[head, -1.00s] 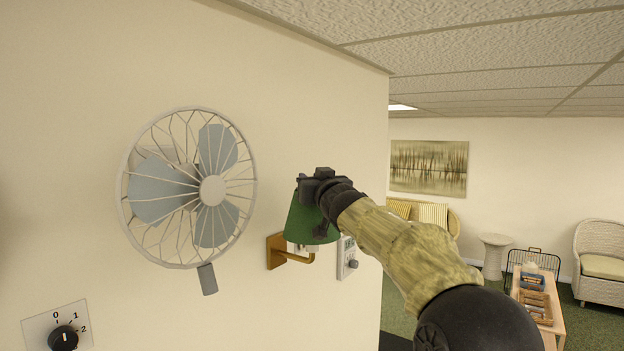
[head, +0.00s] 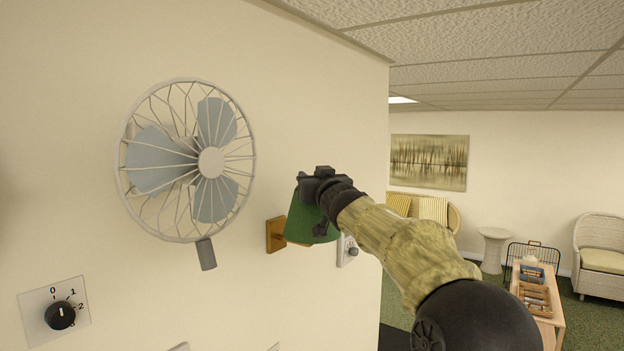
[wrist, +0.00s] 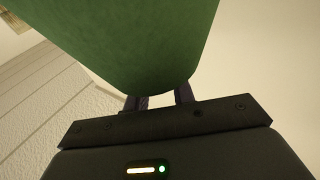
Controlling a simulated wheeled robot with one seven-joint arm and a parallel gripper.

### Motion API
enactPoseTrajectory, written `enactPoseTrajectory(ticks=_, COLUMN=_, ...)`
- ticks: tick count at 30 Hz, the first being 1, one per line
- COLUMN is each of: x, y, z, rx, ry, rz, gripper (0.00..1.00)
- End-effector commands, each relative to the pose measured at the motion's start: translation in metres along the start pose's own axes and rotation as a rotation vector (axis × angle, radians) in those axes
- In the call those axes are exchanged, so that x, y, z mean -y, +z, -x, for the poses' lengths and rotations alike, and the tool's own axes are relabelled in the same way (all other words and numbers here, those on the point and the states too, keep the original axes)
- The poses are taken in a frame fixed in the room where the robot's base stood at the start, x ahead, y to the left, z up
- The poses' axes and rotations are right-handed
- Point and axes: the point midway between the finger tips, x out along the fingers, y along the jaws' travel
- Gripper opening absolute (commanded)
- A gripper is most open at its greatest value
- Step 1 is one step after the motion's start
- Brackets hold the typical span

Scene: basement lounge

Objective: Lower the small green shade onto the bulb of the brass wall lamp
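The green shade (head: 308,222) is a cone, wider at the bottom, and hangs about upright from my gripper (head: 318,183). In the wrist view the shade (wrist: 135,40) fills the upper middle and meets the two fingers (wrist: 160,99), which are shut on its narrow end. The brass wall lamp shows its square mounting plate (head: 275,235) on the wall, just left of the shade. A sliver of its brass arm shows at the shade's lower left edge. The bulb is hidden behind or inside the shade; whether the shade touches it cannot be told.
A caged wall fan (head: 187,160) is left of the lamp, with a dial (head: 60,315) below it. A small control plate (head: 347,250) sits close right of the shade. The wall ends right of it; a table (head: 540,305) and chairs stand far behind.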

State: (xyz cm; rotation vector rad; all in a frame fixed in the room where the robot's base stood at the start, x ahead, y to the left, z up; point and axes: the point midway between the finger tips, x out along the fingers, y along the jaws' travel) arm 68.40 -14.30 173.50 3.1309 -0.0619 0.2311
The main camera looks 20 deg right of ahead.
Motion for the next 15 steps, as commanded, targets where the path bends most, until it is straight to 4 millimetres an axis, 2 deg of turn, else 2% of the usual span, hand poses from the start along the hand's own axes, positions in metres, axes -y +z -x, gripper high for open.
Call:
enactPoseTrajectory(ticks=1, x=0.0000, y=-0.0003, z=0.0000, rx=0.000, ry=0.000, rz=0.000, gripper=0.35)
enactPoseTrajectory(ticks=3, x=0.0001, y=-0.0003, z=0.0000, rx=0.000, ry=0.000, rz=0.000, gripper=0.49)
enactPoseTrajectory(ticks=15, x=-0.0005, y=-0.0001, z=0.0038, rx=0.000, ry=0.001, rz=0.000, gripper=0.49)
